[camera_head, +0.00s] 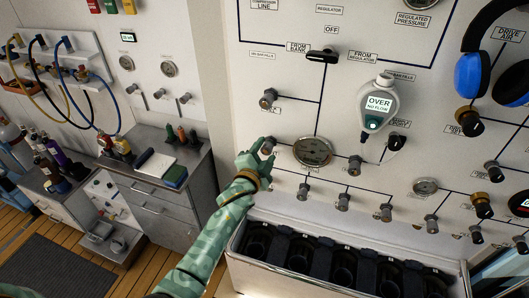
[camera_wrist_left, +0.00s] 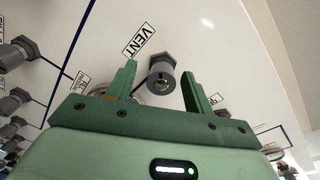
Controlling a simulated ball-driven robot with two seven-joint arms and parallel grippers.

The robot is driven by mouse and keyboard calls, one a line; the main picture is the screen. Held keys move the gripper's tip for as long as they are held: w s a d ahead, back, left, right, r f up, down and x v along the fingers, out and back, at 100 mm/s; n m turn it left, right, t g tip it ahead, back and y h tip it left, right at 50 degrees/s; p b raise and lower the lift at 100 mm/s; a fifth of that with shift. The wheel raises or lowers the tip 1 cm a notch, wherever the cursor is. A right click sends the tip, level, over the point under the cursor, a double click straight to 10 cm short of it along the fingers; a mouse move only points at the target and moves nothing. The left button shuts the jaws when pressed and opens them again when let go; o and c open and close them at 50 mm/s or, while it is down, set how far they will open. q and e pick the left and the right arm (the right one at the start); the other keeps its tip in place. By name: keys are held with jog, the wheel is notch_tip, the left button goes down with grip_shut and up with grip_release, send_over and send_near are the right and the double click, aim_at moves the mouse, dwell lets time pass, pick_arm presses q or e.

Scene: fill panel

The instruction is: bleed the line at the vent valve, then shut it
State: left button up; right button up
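The vent valve (camera_wrist_left: 162,72) is a dark grey round knob on the white panel, beside the label VENT (camera_wrist_left: 138,41) in the left wrist view. In the head view the knob (camera_head: 268,145) shows at the panel's left, just past my left gripper (camera_head: 260,158). My left gripper is green. In the wrist view its two fingers stand apart, one on each side of the knob, with gaps visible on both sides. I cannot tell how far the fingertips are from the panel. The valve's setting cannot be told. My right gripper is out of view.
A round gauge (camera_head: 313,151) sits right of the vent knob, with several similar knobs below it. A handheld meter (camera_head: 377,104) reads OVER, NO FLOW. A rack with dark slots (camera_head: 232,262) stands below the panel. A grey cabinet (camera_head: 160,208) is at the left.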

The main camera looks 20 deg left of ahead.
pick_arm(q)
jog(key=s+a, duration=0.1)
jog(key=s, duration=1.5)
jog(key=shift+s+r, duration=0.15)
jog(key=shift+r, duration=0.2)
dwell(6.0)
